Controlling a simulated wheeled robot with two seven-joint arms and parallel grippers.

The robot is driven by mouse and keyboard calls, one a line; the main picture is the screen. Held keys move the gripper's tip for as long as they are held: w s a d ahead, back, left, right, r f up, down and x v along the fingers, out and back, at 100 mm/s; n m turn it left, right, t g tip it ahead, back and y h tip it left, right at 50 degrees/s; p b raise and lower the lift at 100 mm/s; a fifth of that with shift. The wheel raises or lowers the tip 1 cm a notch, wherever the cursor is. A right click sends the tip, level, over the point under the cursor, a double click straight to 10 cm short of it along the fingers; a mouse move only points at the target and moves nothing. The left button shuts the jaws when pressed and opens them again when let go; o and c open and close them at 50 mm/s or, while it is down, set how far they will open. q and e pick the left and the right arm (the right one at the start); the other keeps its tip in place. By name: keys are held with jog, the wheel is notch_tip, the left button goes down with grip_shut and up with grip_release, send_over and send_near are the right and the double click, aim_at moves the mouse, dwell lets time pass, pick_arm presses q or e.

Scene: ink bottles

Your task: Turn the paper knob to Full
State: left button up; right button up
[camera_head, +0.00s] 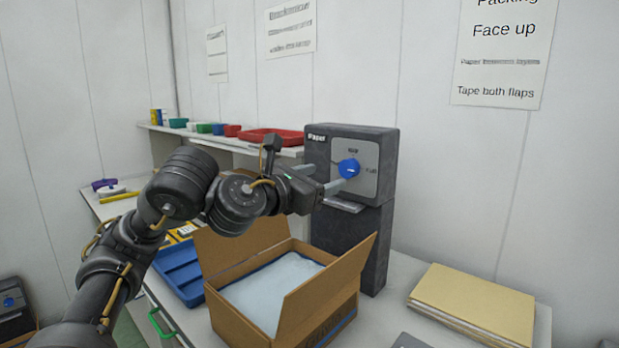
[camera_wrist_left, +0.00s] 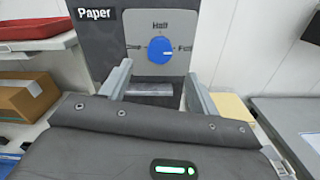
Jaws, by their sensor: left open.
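The paper knob (camera_head: 349,168) is blue and round, on a light grey plate on the front of the dark box marked "Paper" (camera_head: 320,160). In the left wrist view the knob (camera_wrist_left: 161,51) has "Half" above it and a partly readable "Full" label to its right. My left gripper (camera_head: 323,179) is open in front of the knob. In the left wrist view its two fingers (camera_wrist_left: 160,86) stand apart, below and either side of the knob, with nothing between them. My right gripper is out of view.
An open cardboard box (camera_head: 335,290) stands below my left arm. A small grey ledge (camera_head: 343,205) juts out under the knob. A stack of tan folders (camera_head: 475,300) lies to the right. A red tray (camera_head: 270,137) and a blue tray (camera_head: 180,275) are to the left.

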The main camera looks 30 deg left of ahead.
pick_arm(q)
jog(key=s, duration=0.3)
jog(key=shift+s+a+f, duration=0.1)
jog(key=shift+s+a, duration=0.15)
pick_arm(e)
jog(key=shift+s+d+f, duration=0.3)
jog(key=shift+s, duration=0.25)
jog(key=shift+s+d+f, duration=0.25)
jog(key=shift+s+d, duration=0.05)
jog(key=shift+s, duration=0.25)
